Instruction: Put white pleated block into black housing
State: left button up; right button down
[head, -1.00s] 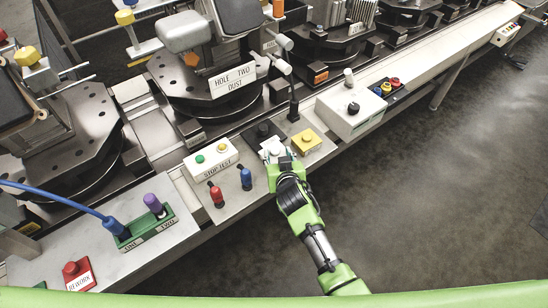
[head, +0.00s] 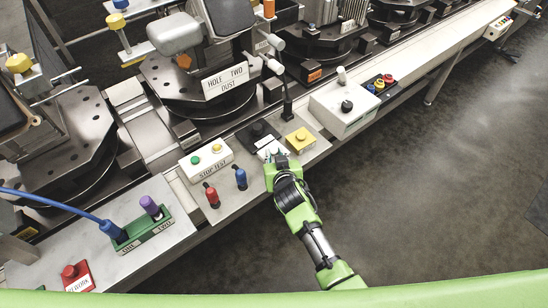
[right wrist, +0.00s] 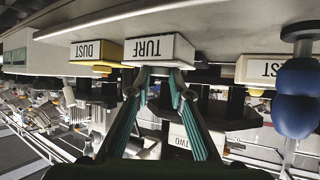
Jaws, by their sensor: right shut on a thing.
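My right gripper (head: 279,158) is at the front edge of the bench, just below a black box (head: 258,134) and a yellow box (head: 300,139). Its two green fingers (right wrist: 161,80) come close together at a white-faced box marked TURF (right wrist: 159,50) in the right wrist view. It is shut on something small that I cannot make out. A whitish patch shows by the fingertips in the head view; I cannot tell whether it is a pleated block or a label. I cannot single out the black housing. My left gripper is not in view.
A STOP TEST box (head: 206,160), a red lever (head: 211,196) and a blue lever (head: 240,178) stand left of the gripper. A white box with a black knob (head: 344,110) is to the right. Turntable fixtures (head: 200,95) line the conveyor behind. Bare floor lies in front.

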aim_at(274, 148)
jog(key=shift+w+r+p, duration=0.1)
jog(key=shift+r+p, duration=1.15)
jog(key=shift+r, duration=0.35)
jog(key=shift+a, duration=0.1)
